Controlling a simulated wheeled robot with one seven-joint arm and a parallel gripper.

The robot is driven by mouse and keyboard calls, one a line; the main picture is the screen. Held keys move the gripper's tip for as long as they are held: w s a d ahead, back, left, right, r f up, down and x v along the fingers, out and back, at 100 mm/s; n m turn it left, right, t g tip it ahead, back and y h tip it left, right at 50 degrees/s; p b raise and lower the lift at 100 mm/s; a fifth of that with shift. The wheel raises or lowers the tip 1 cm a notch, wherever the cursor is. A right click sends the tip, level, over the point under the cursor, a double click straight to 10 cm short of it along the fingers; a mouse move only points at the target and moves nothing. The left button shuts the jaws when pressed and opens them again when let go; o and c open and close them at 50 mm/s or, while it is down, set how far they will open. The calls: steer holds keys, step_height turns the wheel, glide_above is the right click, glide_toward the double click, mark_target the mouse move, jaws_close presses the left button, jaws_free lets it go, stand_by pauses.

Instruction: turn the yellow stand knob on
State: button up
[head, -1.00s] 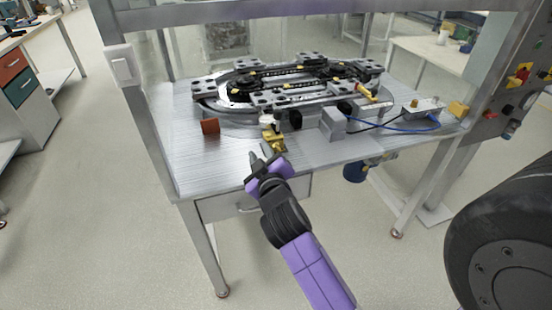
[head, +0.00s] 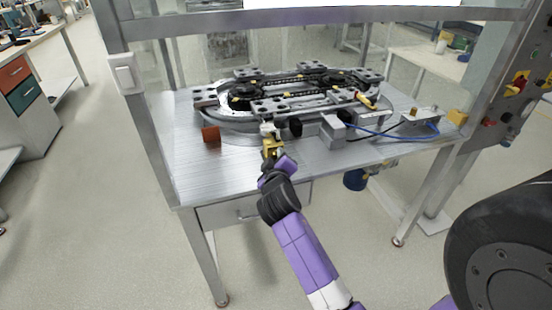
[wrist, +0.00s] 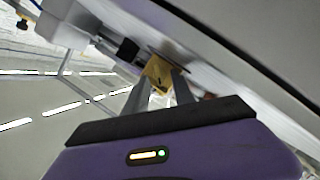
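The yellow stand knob (head: 271,146) is at the front edge of the metal table, below the ring track. It also shows in the wrist view as a yellow block (wrist: 157,72) just past the fingertips. My gripper (head: 270,160) reaches it from the front and hides its lower part in the head view. In the wrist view the two grey fingers of my gripper (wrist: 160,82) are apart, one on each side of the yellow piece. I cannot tell whether they touch it.
The oval ring track (head: 290,90) fills the back of the table (head: 190,160). An orange-brown block (head: 211,134) lies left of the knob. A black cylinder (head: 295,127) and a grey block (head: 332,130) stand close on its right. Frame posts flank the table.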

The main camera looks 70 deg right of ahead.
steer(key=shift+d, duration=0.15)
jaws_close()
